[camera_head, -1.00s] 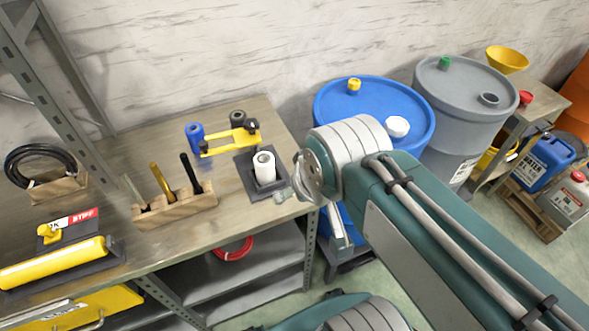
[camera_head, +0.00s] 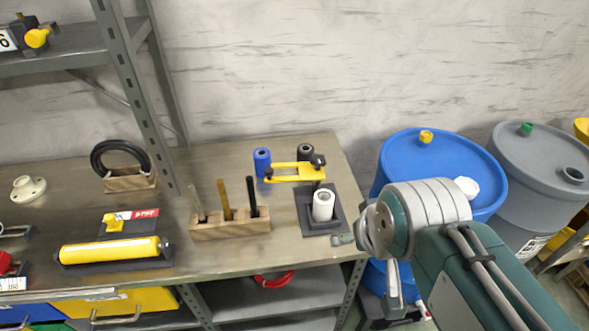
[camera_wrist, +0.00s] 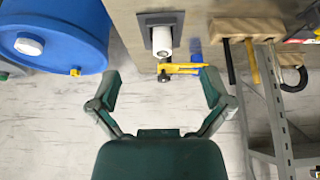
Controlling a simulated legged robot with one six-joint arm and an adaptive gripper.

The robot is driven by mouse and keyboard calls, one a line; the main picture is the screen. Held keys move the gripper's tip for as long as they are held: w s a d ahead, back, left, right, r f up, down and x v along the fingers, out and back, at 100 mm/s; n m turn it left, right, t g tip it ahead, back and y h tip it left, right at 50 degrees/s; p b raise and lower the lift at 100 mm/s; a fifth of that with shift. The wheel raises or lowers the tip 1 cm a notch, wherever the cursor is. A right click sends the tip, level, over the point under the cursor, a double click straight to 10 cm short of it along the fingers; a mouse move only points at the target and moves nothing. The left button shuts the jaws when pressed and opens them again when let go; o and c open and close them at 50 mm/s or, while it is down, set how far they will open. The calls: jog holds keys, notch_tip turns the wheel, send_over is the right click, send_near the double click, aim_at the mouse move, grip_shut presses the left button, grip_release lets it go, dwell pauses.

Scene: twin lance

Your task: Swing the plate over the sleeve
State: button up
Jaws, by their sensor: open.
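The yellow plate (camera_head: 290,175) is a flat bar with a black knob (camera_head: 318,160) at its right end. It lies level near the back of the bench, close to a blue cylinder (camera_head: 262,162) and a black one (camera_head: 305,152). The white sleeve (camera_head: 323,205) stands upright on a dark square base (camera_head: 308,222), in front of the plate's knob end; the plate is not over it. My gripper (camera_head: 368,272) is open and empty, right of the base by the bench edge. The wrist view shows the plate (camera_wrist: 182,68) and sleeve (camera_wrist: 162,42) beyond its spread fingers (camera_wrist: 160,82).
A wooden block (camera_head: 232,228) with several upright tools stands left of the sleeve. A shelf post (camera_head: 140,100) rises behind it. A blue barrel (camera_head: 440,165) and a grey barrel (camera_head: 545,165) stand right of the bench. Bare bench top lies in front of the wooden block.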

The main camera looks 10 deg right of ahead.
jog(key=shift+w+r, duration=0.1)
jog(key=c, duration=0.5)
jog(key=shift+w+a+r, duration=0.15)
jog(key=shift+w+r, duration=0.15)
jog(key=shift+w, duration=0.3)
jog(key=shift+w+a+r, duration=0.15)
jog(key=shift+w+r, duration=0.15)
jog(key=shift+w, duration=0.25)
grip_shut()
jog(key=w+a+n, duration=0.1)
jog(key=w+a, duration=0.3)
jog(key=w, duration=0.5)
jog(key=w+a+n+g+y, duration=0.1)
jog(key=w+a, duration=0.3)
jog(key=w, duration=0.5)
jog(key=w+a+n+g, duration=0.1)
jog(key=w+a+n, duration=0.1)
jog(key=w+a, duration=0.3)
jog(key=w+f, duration=0.1)
jog(key=w, duration=0.3)
jog(key=shift+w, duration=0.4)
